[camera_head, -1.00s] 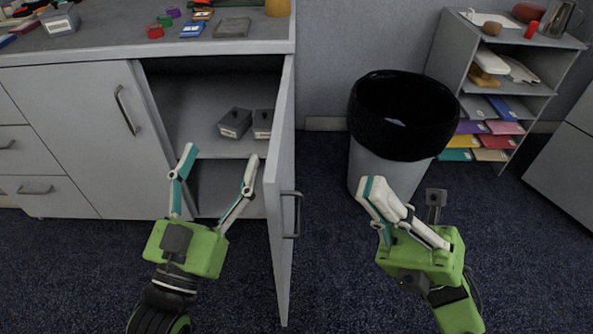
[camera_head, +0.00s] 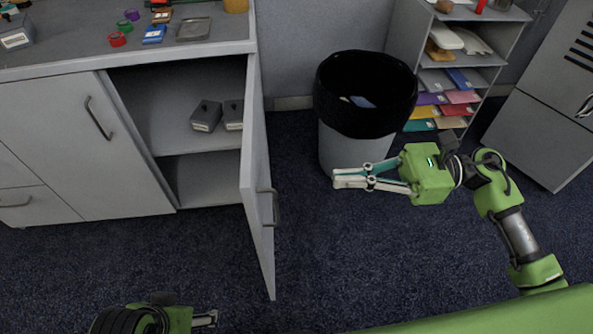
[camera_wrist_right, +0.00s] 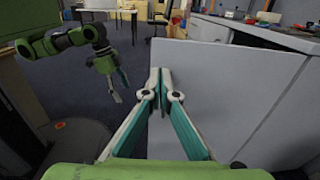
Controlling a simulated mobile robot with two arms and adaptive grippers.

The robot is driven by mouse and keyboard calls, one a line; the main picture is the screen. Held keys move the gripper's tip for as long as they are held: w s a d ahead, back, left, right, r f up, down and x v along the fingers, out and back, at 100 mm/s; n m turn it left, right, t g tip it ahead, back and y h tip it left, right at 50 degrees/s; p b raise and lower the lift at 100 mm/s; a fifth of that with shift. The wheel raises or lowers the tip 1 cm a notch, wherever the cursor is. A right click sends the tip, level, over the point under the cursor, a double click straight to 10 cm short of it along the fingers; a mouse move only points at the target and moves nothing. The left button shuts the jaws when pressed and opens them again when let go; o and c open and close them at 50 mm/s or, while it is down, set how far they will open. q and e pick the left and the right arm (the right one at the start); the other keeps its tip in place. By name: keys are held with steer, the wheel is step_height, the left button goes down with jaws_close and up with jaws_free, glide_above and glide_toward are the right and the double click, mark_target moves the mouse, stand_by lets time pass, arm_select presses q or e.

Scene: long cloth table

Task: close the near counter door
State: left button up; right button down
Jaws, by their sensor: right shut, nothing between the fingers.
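The near counter door (camera_head: 258,180) stands wide open, swung out from the grey cabinet, with its dark handle (camera_head: 275,207) on the face towards the right. My right gripper (camera_head: 337,179) is shut and empty. It points left at the door's outer face, with a clear gap to it in the head view. In the right wrist view the door panel (camera_wrist_right: 225,90) fills the right side beyond the fingertips (camera_wrist_right: 161,74). My left gripper (camera_head: 207,319) is mostly cut off at the bottom edge of the head view; its fingers (camera_wrist_right: 119,88) look apart in the right wrist view.
Two dark grey boxes (camera_head: 218,116) sit on the shelf inside the open cabinet. A bin (camera_head: 355,148) with a black liner stands behind my right gripper. A shelf unit (camera_head: 500,58) with coloured folders is farther right. The carpet in front of the door is clear.

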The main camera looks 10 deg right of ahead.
mark_target(252, 183)
steer(key=a, duration=1.3)
steer(key=shift+w+a+p, duration=0.3)
steer(key=shift+w+p, duration=0.05)
steer(key=shift+p, duration=0.05)
steer(key=shift+a, duration=0.15)
